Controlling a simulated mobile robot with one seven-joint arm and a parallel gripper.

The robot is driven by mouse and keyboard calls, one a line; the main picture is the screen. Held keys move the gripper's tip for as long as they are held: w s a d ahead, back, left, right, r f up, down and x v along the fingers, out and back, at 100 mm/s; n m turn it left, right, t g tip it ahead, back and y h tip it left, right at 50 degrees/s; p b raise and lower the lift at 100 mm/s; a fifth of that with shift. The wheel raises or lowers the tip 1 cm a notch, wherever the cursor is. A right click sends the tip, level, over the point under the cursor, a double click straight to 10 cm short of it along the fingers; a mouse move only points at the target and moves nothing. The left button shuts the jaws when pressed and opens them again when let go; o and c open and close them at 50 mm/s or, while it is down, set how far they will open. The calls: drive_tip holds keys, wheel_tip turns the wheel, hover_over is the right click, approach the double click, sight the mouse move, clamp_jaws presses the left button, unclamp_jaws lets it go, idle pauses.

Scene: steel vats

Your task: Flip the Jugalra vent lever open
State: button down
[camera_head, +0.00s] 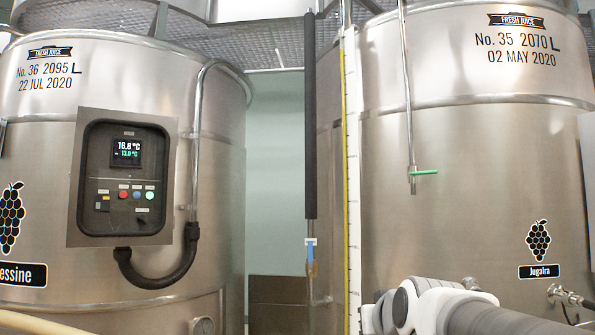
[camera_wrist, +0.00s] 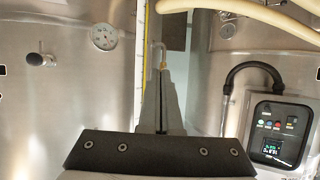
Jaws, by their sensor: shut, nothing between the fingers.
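The Jugalra vat (camera_head: 460,220) is the steel vat on the right in the head view, with a grape label reading Jugalra (camera_head: 539,271). A thin vertical pipe runs down its front and ends in a small valve. The green vent lever (camera_head: 424,172) sticks out level to the right from that valve. I see no lever in the wrist view. My gripper (camera_wrist: 164,75) shows in the wrist view with its dark fingers together and nothing held. In the head view only my white and grey arm links show, low and below the lever; the fingers cannot be made out.
Another vat (camera_head: 215,150) with a control panel (camera_head: 124,178) stands left. A dark-sleeved pipe with a blue-handled valve (camera_head: 310,242) and a yellow-white gauge strip (camera_head: 351,180) stand between the vats. The wrist view, upside down, shows a dial (camera_wrist: 103,37), a tap (camera_wrist: 40,59) and hoses (camera_wrist: 250,12).

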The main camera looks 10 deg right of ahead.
drive_tip(key=w+d+r+m+t+h+p, duration=0.1)
drive_tip(key=w+d+r+t+h, duration=0.2)
drive_tip(key=w+d+r, duration=0.4)
drive_tip(key=w+d+r+m+t+h+p, duration=0.1)
drive_tip(key=w+d+r+t+h, duration=0.15)
drive_tip(key=w+d+r, duration=0.6)
drive_tip(key=m+t+h+p, duration=0.1)
drive_tip(key=m+t+h, duration=0.15)
drive_tip(key=h, duration=0.65)
approach(425, 173)
drive_tip(key=s+a+r, duration=0.2)
drive_tip(key=s+r, duration=0.1)
drive_tip(key=r, duration=0.1)
drive_tip(key=shift+s+a+r+m+g+h, duration=0.15)
drive_tip(key=shift+r+m+g+h, duration=0.2)
drive_tip(key=shift+m+g, duration=0.25)
drive_tip(key=p+x, duration=0.7)
drive_tip(key=x, duration=0.3)
drive_tip(key=f, duration=0.2)
drive_tip(key=w+d+f, duration=0.1)
drive_tip(key=f, duration=0.1)
drive_tip(key=shift+s+d, duration=0.1)
drive_tip(key=shift+d, duration=0.05)
